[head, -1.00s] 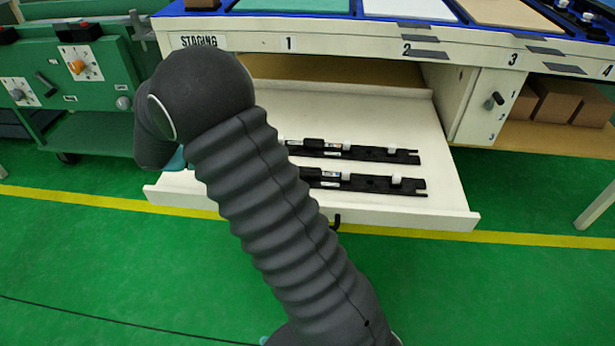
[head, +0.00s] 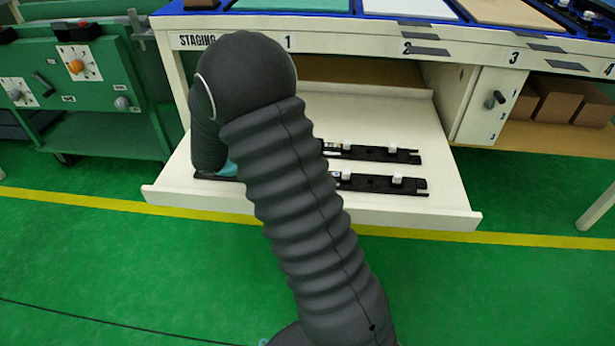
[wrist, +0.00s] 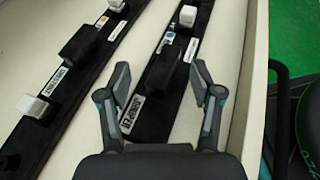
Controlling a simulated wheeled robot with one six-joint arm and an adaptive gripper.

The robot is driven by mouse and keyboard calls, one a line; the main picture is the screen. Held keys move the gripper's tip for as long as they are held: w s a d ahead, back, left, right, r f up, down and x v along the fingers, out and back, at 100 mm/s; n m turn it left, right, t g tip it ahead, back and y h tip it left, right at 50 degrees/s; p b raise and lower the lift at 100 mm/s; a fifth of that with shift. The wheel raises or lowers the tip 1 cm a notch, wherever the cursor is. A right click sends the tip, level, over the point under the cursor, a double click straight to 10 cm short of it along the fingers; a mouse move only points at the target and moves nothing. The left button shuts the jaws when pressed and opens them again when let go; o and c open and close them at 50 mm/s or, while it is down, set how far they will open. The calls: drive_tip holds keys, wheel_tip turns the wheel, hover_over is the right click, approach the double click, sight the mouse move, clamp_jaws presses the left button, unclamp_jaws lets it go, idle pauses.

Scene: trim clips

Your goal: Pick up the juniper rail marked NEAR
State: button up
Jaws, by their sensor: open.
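Two black rails with white clips and small labels lie in the open drawer. The rail closer to the drawer's front (head: 383,184) is on the right in the wrist view (wrist: 146,100). The other rail (head: 370,152) is farther in, on the left in the wrist view (wrist: 62,88). The label lettering is too small for me to make out NEAR. My gripper (wrist: 160,78) is open and empty, its fingers to either side of the front rail's labelled end in the picture. I cannot tell its height above the rail. In the head view my arm hides the gripper and part of both rails.
The cream drawer (head: 420,208) has bare floor around the rails. Its front wall (wrist: 252,85) runs close to the right of my gripper. The blue-topped bench (head: 345,30) overhangs the drawer's back. A green machine (head: 80,75) stands at left.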

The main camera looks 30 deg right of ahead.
drive_tip(key=shift+s+d+f, duration=0.1)
drive_tip(key=shift+d+f, duration=0.05)
drive_tip(key=shift+d, duration=0.25)
clamp_jaws()
